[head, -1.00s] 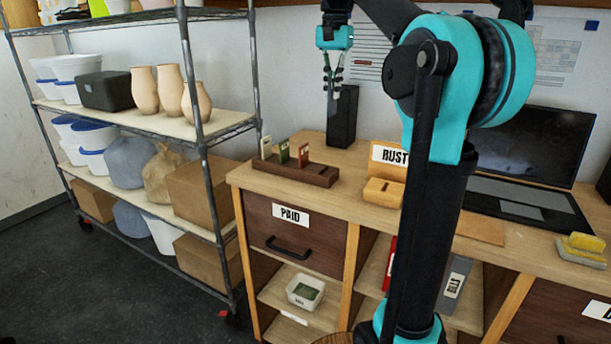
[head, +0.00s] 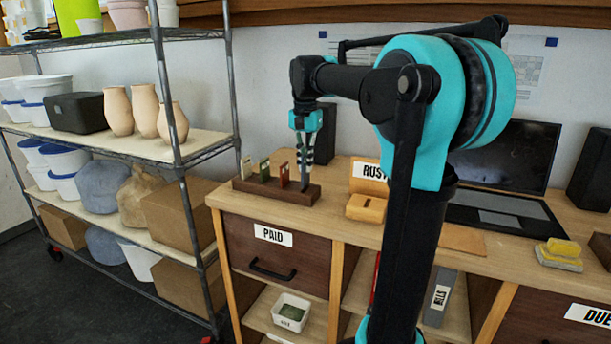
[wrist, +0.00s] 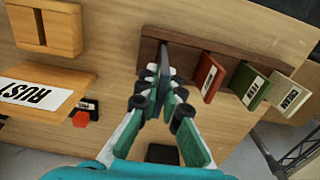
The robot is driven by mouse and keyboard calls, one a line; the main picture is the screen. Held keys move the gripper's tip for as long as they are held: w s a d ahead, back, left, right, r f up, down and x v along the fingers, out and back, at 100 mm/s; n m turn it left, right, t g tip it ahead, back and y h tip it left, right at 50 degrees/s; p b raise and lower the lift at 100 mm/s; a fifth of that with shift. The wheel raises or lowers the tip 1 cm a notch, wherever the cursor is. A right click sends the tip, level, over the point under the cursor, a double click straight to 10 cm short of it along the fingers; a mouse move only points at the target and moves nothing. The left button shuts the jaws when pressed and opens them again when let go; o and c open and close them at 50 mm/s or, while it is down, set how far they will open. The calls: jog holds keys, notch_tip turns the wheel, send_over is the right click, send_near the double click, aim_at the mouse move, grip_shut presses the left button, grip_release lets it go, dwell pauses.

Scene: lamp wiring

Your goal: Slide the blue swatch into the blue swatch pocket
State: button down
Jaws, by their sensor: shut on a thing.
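My gripper (wrist: 158,95) is shut on the dark blue swatch (wrist: 164,60), which shows edge-on between the fingers in the wrist view. The swatch is at one end of the dark brown wooden rack (wrist: 216,50). Whether its lower edge is inside a pocket is hard to tell. The red swatch (wrist: 208,78), green swatch (wrist: 248,85) and cream swatch (wrist: 288,93) stand in a row in the same rack. In the head view, my gripper (head: 303,158) points down over the rack's right end (head: 311,194), beside the red swatch (head: 284,174).
A RUST sign (head: 368,171) and a wooden block (head: 366,208) stand right of the rack. A black speaker (head: 326,134) is behind my gripper. A red hexagonal piece (wrist: 82,118) lies near the sign. The metal shelf (head: 170,90) is left of the desk.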

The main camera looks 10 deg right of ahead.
aim_at(306, 175)
jog(key=shift+f, duration=1.95)
jog(key=c, duration=1.7)
grip_release()
jog(key=shift+f, duration=0.1)
notch_tip(306, 175, up, 12)
jog(key=shift+r, duration=0.15)
jog(key=shift+s, duration=0.1)
